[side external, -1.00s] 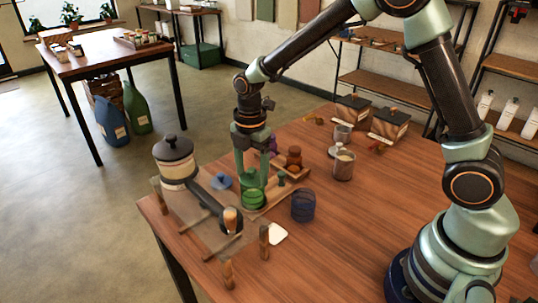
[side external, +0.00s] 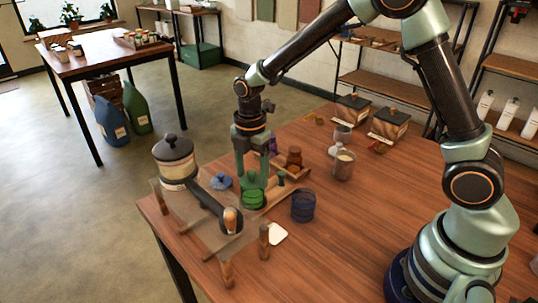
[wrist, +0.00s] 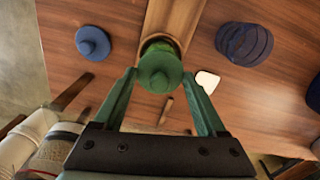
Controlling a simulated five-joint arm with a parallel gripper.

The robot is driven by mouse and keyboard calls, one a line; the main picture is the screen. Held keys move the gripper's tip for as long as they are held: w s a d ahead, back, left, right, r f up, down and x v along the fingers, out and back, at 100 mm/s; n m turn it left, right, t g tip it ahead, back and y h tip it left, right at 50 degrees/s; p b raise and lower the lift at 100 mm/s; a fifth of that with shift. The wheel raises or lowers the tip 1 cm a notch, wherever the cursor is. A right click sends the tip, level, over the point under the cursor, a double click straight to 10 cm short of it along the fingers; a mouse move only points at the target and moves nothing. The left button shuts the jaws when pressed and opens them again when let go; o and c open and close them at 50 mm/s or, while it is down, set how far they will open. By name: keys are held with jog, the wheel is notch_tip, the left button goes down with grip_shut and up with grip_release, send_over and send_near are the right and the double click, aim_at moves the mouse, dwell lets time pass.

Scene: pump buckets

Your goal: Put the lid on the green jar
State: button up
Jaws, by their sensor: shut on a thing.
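The green jar (side external: 251,198) stands on the wooden tray near the table's left end; a little of it also shows beneath the lid in the wrist view (wrist: 160,44). The green lid (side external: 256,180), round with a knob on top, is right above the jar, and whether it is fully seated I cannot tell. My gripper (side external: 254,171) points down over the jar, its two green fingers shut on the lid. In the wrist view the lid (wrist: 160,72) sits between the fingertips and covers most of the jar.
A blue lid (side external: 221,181) lies left of the jar, and a dark blue jar (side external: 303,206) stands to the right. An amber jar (side external: 294,158) stands behind. A clear stand with wooden legs (side external: 228,270) and a large lidded container (side external: 175,161) are close at left.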

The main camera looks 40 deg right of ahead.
jog(key=shift+f, duration=0.15)
dwell(0.5)
jog(key=o, duration=1.2)
jog(key=shift+o, duration=0.2)
jog(key=shift+r, duration=3)
jog(key=shift+c, duration=0.3)
